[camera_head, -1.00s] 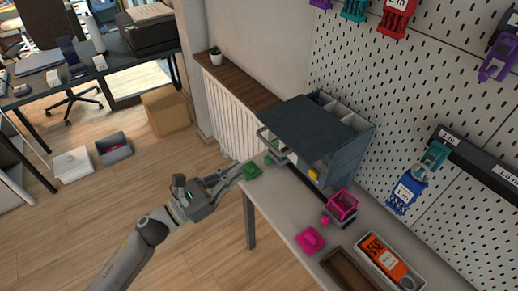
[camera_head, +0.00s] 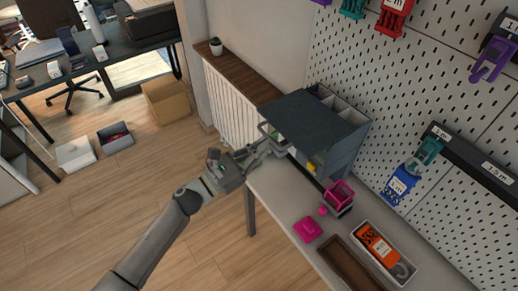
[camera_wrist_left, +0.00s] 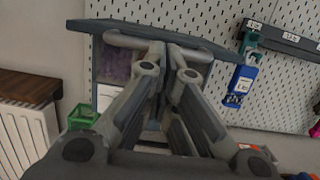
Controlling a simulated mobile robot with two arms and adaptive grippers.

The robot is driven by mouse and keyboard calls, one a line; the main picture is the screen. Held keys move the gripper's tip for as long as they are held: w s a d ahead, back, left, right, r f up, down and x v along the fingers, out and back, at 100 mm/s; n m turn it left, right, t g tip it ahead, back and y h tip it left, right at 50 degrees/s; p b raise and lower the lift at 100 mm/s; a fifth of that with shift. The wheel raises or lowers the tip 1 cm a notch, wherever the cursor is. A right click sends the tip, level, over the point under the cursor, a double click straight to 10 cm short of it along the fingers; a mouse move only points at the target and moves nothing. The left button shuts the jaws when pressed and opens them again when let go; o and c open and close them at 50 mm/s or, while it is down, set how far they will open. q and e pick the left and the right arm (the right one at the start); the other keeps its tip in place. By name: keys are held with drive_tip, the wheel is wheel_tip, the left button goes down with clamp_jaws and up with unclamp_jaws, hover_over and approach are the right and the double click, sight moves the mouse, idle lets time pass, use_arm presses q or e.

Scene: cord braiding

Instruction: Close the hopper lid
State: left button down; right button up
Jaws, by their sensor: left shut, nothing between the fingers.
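No part is marked as the hopper or its lid, so I cannot tell for sure which they are. A dark blue-grey box (camera_head: 345,148) stands on the table, with a broad dark panel (camera_head: 312,119) over its top and compartments behind. In the left wrist view the panel's edge (camera_wrist_left: 110,27) runs across the top. My left gripper (camera_head: 282,147) is shut and empty at the box's near left side, its fingertips close to the panel; contact cannot be told. A green piece (camera_wrist_left: 82,117) shows left of the fingers in the left wrist view. My right gripper is not in view.
On the table (camera_head: 275,195) are an open pink container (camera_head: 339,194), a flat pink piece (camera_head: 307,229), a brown tray (camera_head: 350,263) and a white bin (camera_head: 385,252). A pegboard (camera_head: 420,75) rises behind.

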sight(298, 122)
use_arm(q)
drive_tip(key=f+b+x, duration=0.1)
drive_tip(key=b+x, duration=0.3)
drive_tip(key=x, duration=0.4)
drive_tip(key=shift+d, duration=0.2)
drive_tip(key=shift+w, duration=0.1)
